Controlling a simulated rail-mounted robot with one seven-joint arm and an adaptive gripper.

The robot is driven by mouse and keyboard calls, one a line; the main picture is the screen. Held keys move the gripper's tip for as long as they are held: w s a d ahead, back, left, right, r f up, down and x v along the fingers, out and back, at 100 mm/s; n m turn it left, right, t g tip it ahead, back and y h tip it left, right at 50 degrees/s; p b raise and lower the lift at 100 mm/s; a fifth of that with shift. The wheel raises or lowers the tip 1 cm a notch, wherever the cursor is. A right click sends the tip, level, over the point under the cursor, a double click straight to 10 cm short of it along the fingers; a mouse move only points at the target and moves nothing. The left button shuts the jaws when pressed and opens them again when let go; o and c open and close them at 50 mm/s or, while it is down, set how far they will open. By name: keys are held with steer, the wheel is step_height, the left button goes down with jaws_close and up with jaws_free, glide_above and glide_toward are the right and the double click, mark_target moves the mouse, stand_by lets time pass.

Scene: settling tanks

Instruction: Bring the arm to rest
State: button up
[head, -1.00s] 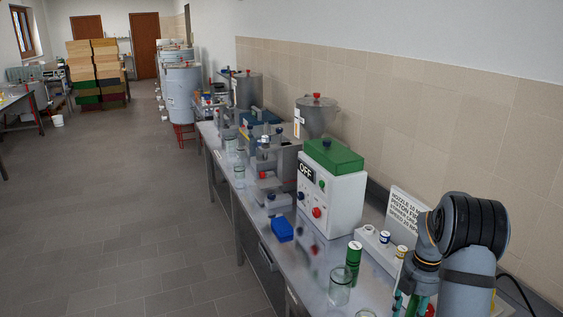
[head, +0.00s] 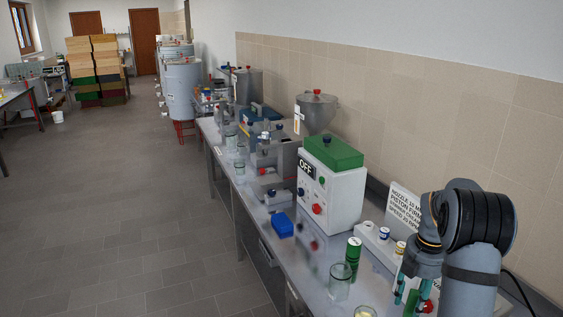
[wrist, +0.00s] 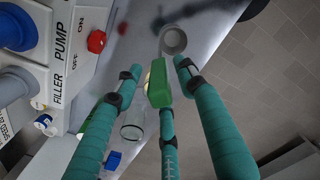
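My gripper (wrist: 157,75) has three teal fingers, spread well apart in the wrist view. A bright green piece (wrist: 157,90) shows at the tip of the middle finger; I cannot tell whether it touches that finger or lies behind it. In the head view my gripper (head: 412,288) hangs at the bottom right, low over the near end of the bench (head: 313,280), its fingers partly cut off or hidden. My arm bends above it.
A green bottle (head: 353,252) and a clear glass (head: 340,282) stand left of my gripper. A blue block (head: 282,224) and white OFF box (head: 332,200) stand farther along. A sign (head: 404,208) is behind the arm. The floor aisle (head: 130,220) is clear.

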mark_target(412, 311)
step_height(412, 311, up, 4)
steer(key=shift+w, duration=0.15)
steer(key=f, duration=1.2)
steer(key=shift+s+f, duration=0.2)
steer(key=shift+f, duration=0.2)
steer(key=r, duration=0.3)
steer(key=shift+w+r, duration=0.3)
steer(key=shift+s+d+r+b, duration=0.2)
steer(key=shift+s+r+b, duration=0.35)
steer(key=shift+r, duration=0.4)
steer(key=shift+s+d+r, duration=0.1)
steer(key=shift+s+d, duration=0.1)
steer(key=shift+s, duration=0.05)
